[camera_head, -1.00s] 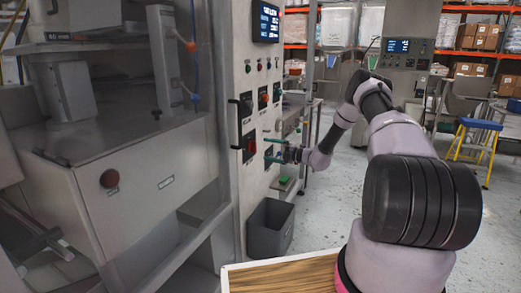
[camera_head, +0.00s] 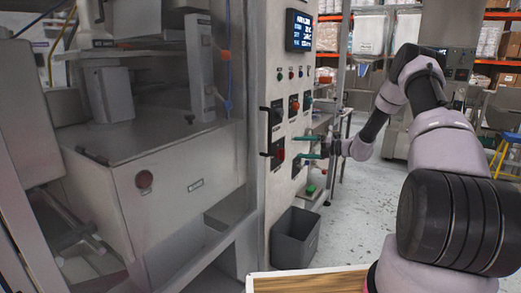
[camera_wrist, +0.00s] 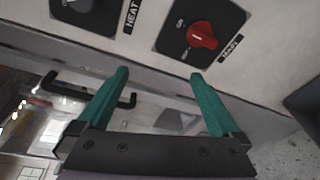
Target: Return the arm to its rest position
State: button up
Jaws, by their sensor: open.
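My gripper (camera_head: 307,147) is in front of the control cabinet (camera_head: 273,190), near its lower rotary switches. Its two teal fingers are apart in the wrist view (camera_wrist: 158,100), with nothing between them. A red rotary switch (camera_wrist: 203,36) on a dark plate lies just beyond the right finger. A second dark switch plate (camera_wrist: 98,12) shows at the upper left of the wrist view. My arm reaches from the right side of the head view across to the cabinet. I cannot tell whether the fingers touch the panel.
A grey bin (camera_head: 295,238) stands on the floor below the gripper. A wooden-topped surface (camera_head: 310,281) is at the bottom. A black door handle (camera_wrist: 130,100) is close to the fingers.

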jog(key=s+a+r+n+g+h, duration=0.3)
jog(key=s+r+n, duration=0.6)
jog(key=r, duration=0.1)
jog(key=s+a+r+n+g+h, duration=0.2)
jog(key=s+a+r+n+h, duration=0.1)
jog(key=s+r+n, duration=0.6)
jog(key=s+d+r+n+t+h, duration=0.1)
jog(key=s+d+r+n+h, duration=0.1)
jog(key=s+n, duration=0.3)
jog(key=s+d+r+n+t+h, duration=0.2)
jog(key=s+r+n, duration=0.3)
jog(key=s, duration=0.7)
jog(key=s+d+r+n+t+h, duration=0.2)
jog(key=s+n, duration=0.3)
jog(key=s, duration=0.4)
jog(key=shift+d+r+n+h, duration=0.25)
jog(key=shift+r+h, duration=0.25)
jog(key=shift+r, duration=0.3)
jog(key=shift+s, duration=0.1)
